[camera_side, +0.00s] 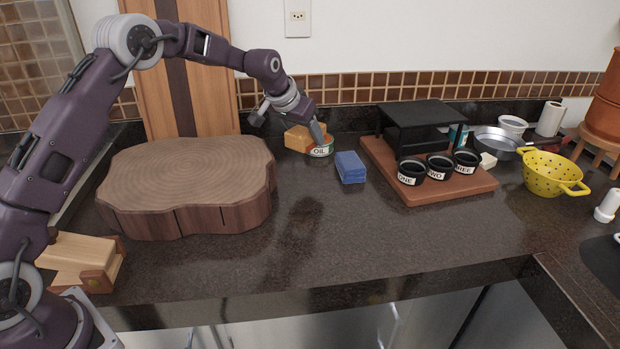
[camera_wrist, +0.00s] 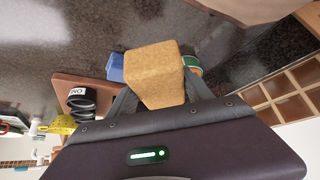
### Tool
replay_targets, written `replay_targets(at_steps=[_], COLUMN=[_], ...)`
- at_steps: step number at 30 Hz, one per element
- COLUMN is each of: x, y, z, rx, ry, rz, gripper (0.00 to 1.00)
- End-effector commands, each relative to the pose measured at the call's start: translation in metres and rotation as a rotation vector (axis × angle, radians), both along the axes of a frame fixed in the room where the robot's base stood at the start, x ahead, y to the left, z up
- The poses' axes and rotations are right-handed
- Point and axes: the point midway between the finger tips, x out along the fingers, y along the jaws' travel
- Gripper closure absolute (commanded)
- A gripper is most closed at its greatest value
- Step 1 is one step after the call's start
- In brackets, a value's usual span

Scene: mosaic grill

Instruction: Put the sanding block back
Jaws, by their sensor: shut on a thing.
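The sanding block (camera_side: 298,138) is a tan, cork-like block, seen at the back of the counter beside the tin labelled OIL (camera_side: 320,150). My gripper (camera_side: 288,125) is shut on it from above, one finger on each side. In the wrist view the block (camera_wrist: 153,75) fills the space between the two fingers, with the tin (camera_wrist: 194,65) partly hidden beside it. I cannot tell whether the block touches the counter or hangs just above it.
A blue block (camera_side: 350,167) lies right of the tin. Further right, a wooden board (camera_side: 450,190) bears a black stand (camera_side: 420,113) and several labelled black cups. A thick wooden slab (camera_side: 185,175) stands left. The front middle counter (camera_side: 340,235) is clear.

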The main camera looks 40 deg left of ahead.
Motion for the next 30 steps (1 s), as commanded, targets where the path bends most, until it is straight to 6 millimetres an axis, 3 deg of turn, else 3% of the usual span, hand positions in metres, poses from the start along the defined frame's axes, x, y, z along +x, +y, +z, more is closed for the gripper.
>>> replay_targets(at_steps=[4, 8, 18, 29, 30], x=[0.005, 0.005, 0.005, 0.005, 0.005], y=[-0.012, -0.011, -0.01, -0.01, -0.01], z=[-0.023, -0.054, -0.104, -0.107, -0.108], rx=[-0.002, -0.002, -0.002, -0.001, -0.001], ry=[0.004, 0.004, 0.001, -0.002, -0.002], rz=[-0.021, -0.02, -0.018, -0.019, -0.019], gripper=[0.79, 0.79, 0.79, 0.79, 0.37])
